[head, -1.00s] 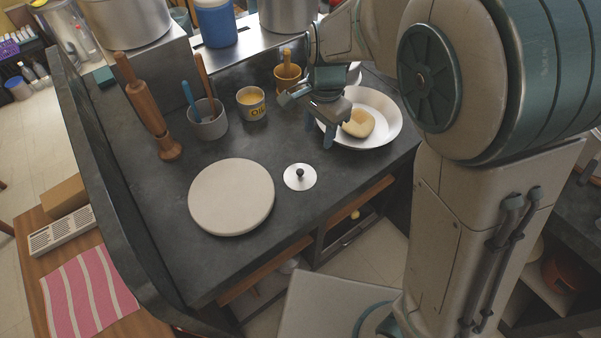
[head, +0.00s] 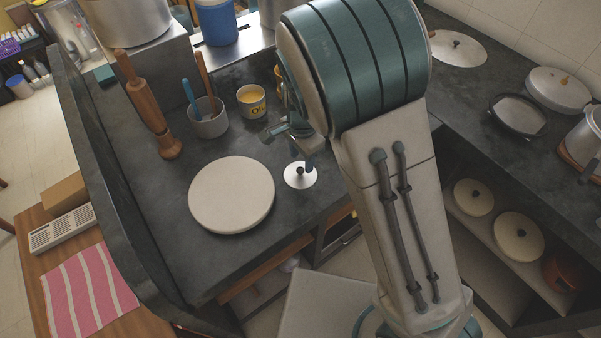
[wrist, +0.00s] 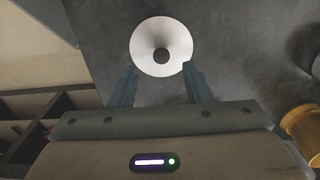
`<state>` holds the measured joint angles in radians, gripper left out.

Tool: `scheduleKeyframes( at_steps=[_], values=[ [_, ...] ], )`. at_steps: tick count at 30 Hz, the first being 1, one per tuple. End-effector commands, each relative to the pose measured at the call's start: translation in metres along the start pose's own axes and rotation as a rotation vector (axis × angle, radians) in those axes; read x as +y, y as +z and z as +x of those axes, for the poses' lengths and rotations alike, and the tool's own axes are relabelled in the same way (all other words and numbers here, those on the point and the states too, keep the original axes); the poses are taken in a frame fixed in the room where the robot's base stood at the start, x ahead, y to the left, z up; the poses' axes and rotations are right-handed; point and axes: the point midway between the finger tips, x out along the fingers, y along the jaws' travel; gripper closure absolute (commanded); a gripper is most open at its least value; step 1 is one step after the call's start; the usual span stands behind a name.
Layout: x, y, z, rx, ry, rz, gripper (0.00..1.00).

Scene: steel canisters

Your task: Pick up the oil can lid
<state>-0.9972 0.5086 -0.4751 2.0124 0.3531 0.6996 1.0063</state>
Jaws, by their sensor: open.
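The oil can lid (head: 300,176) is a small white disc with a dark round knob, lying flat on the dark counter. In the wrist view the lid (wrist: 177,38) is just beyond my fingertips, with its knob roughly centred between them. My gripper (wrist: 159,72) is open and empty. In the head view my gripper (head: 302,158) is over the lid's back part and partly hidden by my arm; the height between them is hard to judge.
A round pale board (head: 232,195) lies just left of the lid. A grey pot with utensils (head: 208,122) and a wooden grinder (head: 150,110) stand further back left. The counter's front edge is close to the lid. My arm hides the plate area.

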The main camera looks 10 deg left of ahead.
Motion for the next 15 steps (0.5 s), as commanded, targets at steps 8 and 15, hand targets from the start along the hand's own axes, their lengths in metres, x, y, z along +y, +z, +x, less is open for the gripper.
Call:
scheduleKeyframes(
  at_steps=[8, 15],
  values=[
    [-0.001, 0.003, 0.036, 0.000, 0.002, 0.001, 0.55],
    [-0.002, 0.003, 0.040, 0.000, 0.001, 0.000, 0.55]
  ],
)
